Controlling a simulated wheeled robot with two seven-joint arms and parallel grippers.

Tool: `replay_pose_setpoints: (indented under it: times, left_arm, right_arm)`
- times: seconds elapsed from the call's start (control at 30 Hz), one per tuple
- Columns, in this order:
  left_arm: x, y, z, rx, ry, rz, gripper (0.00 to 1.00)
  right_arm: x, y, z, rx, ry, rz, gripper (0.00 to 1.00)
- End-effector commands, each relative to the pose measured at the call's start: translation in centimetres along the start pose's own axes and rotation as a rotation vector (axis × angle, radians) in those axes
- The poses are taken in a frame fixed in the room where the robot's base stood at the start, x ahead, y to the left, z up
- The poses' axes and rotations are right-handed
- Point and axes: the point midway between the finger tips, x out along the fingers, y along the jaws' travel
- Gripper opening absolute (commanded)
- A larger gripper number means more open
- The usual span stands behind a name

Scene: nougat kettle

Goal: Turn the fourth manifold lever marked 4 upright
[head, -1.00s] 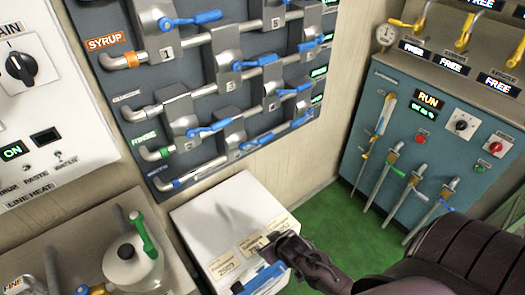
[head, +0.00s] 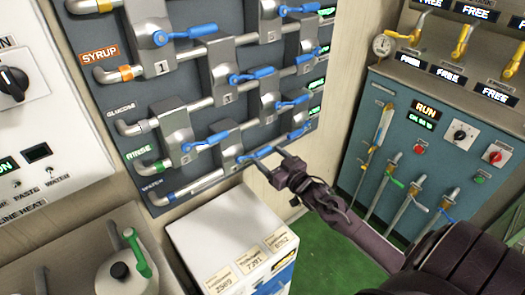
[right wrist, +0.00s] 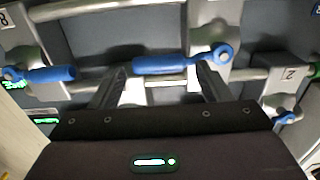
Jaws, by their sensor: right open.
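The manifold panel (head: 205,75) carries several blue levers on grey valve blocks. The lever between my right gripper's fingertips has a blue handle (head: 256,153) lying nearly level in the bottom row; I take it as lever 4, but its number is unreadable. My right gripper (head: 270,162) is open at the handle's outer end. In the right wrist view, the handle (right wrist: 158,65) spans the space between the two spread fingertips (right wrist: 162,78). I cannot tell whether they touch it. Neighbouring blocks there are marked 2 (right wrist: 291,74) and 8 (right wrist: 5,17). My left gripper is out of view.
A white box (head: 215,225) with number labels stands below the panel. Other levers (head: 205,142) and pipes crowd closely around. Green floor is open between.

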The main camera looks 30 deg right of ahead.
Motion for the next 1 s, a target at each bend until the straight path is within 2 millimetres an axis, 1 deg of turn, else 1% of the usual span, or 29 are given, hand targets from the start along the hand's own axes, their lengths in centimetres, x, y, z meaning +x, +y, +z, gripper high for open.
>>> replay_pose_setpoints:
  times: [0.03, 0.1, 0.3, 0.43, 0.63, 0.67, 1.0]
  left_arm:
    - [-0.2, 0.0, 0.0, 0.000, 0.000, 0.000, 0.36]
    - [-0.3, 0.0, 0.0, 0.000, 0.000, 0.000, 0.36]
    - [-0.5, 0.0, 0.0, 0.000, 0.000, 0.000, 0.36]
    - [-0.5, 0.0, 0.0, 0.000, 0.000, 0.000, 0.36]
    - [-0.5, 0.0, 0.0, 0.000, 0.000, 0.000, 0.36]
    - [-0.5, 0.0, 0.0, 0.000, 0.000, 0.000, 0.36]
    - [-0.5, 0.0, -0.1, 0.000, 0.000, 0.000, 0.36]
  right_arm:
    - [0.9, 0.0, -0.2, 0.001, 0.001, 0.001, 0.71]
    - [1.9, 0.0, -0.2, 0.000, 0.001, 0.001, 0.71]
    - [3.7, 0.0, -0.1, -0.001, 0.000, 0.001, 0.71]
    - [4.0, 0.0, 0.1, -0.002, -0.002, 0.000, 0.71]
    - [4.0, 0.0, 0.1, -0.001, -0.002, 0.000, 0.71]
    - [4.0, 0.0, 0.1, -0.001, -0.002, 0.000, 0.70]
    - [4.0, 0.0, 0.1, -0.001, -0.002, 0.001, 0.25]
